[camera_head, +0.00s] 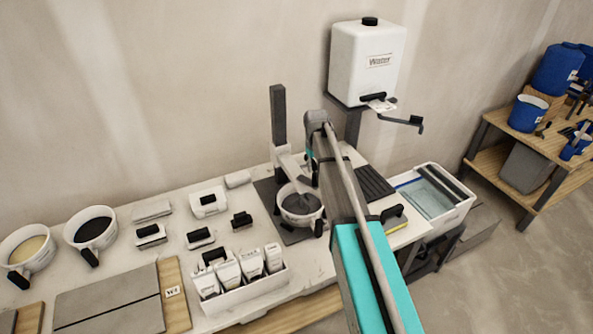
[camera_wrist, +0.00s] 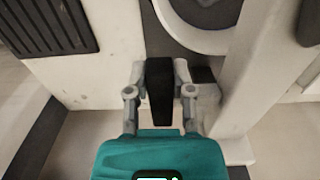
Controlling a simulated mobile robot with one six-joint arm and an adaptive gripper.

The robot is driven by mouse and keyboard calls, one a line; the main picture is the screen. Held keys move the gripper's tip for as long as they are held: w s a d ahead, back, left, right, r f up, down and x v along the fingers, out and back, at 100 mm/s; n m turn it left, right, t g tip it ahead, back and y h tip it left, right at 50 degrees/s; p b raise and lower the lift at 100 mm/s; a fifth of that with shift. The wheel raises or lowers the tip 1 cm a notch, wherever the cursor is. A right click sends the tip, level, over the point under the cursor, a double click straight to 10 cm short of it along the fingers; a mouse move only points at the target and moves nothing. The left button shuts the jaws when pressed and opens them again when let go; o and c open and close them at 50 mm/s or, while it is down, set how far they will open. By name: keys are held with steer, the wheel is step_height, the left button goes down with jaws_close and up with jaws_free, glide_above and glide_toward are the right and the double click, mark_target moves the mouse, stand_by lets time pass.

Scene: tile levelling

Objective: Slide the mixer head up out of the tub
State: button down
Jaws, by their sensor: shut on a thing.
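The mixer stands on the table with a dark upright column (camera_head: 279,115) and a pale mixer head (camera_head: 289,164) reaching over the tub. The white tub (camera_head: 284,211) holds grey mix and sits on the dark mixer base. Its rim also shows at the top of the wrist view (camera_wrist: 185,35). My gripper (camera_head: 311,158) is behind the tub, beside the mixer head. In the wrist view my gripper (camera_wrist: 159,90) is shut on a black handle (camera_wrist: 159,80), apparently the mixer head's. A pale mixer part (camera_wrist: 255,75) stands close to its right. My arm hides part of the mixer's right side.
A black ribbed mat (camera_head: 371,184) lies right of the mixer. A white water tank (camera_head: 364,65) with a tap stands behind my arm. A water bin (camera_head: 430,196) is at right.

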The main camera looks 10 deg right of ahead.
step_height(320, 180, up, 18)
steer(key=p, duration=1.7)
steer(key=shift+p, duration=0.4)
steer(key=shift+c, duration=1.4)
jaws_free()
steer(key=shift+r, duration=0.1)
step_height(320, 180, up, 7)
steer(key=p, duration=0.7)
